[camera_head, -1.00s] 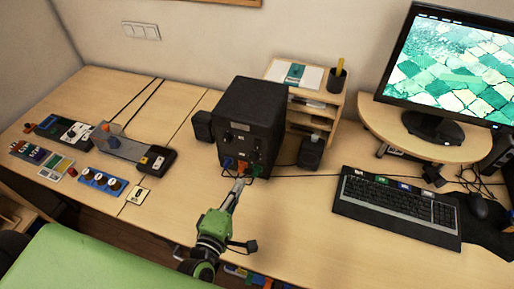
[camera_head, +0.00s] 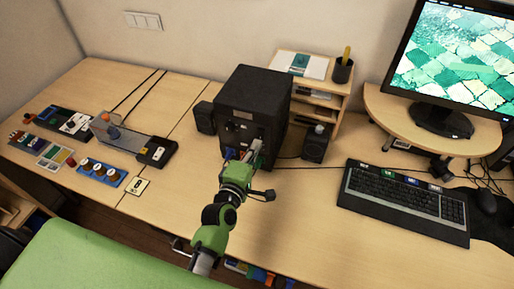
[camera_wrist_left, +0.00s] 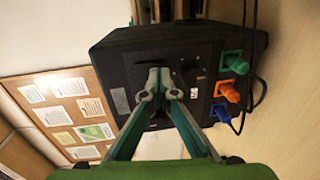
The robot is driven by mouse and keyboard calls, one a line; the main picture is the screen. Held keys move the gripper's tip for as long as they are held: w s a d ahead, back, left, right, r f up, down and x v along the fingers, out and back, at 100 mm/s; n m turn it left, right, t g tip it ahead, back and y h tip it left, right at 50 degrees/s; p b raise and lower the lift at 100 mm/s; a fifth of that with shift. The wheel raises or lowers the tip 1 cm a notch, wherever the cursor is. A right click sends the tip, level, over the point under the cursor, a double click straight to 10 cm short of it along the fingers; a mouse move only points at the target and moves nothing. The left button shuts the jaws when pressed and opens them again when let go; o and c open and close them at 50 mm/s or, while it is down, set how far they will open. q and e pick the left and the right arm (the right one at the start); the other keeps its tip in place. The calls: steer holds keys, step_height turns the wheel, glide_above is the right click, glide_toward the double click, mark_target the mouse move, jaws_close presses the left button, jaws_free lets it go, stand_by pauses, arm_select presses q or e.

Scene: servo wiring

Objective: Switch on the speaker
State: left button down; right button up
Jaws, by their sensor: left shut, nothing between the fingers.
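The speaker (camera_head: 252,92) is a black box standing on the wooden desk, with its control face toward me. In the left wrist view the speaker (camera_wrist_left: 110,70) appears turned on its side, with a dark knob (camera_wrist_left: 194,74) and green, orange and blue plugs (camera_wrist_left: 228,90) on its face. My left gripper (camera_head: 254,150) is shut and empty at the speaker's face. In the left wrist view its fingertips (camera_wrist_left: 160,84) are together in front of the face, beside the knob. They hide the part behind them, and I cannot tell whether they touch it. My right gripper is not in view.
Small black speakers (camera_head: 205,117) (camera_head: 316,144) stand on both sides. A wooden shelf (camera_head: 335,104) is behind at right. A keyboard (camera_head: 403,200) and monitor (camera_head: 455,60) are further right. Modules, including a blue knob panel (camera_head: 101,172), lie at left. The desk front is clear.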

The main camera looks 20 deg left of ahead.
arm_select(q)
steer(key=shift+w, duration=0.65)
steer(key=shift+w+f+t+b, duration=0.15)
steer(key=shift+w+t+b, duration=0.15)
steer(key=shift+b, duration=0.9)
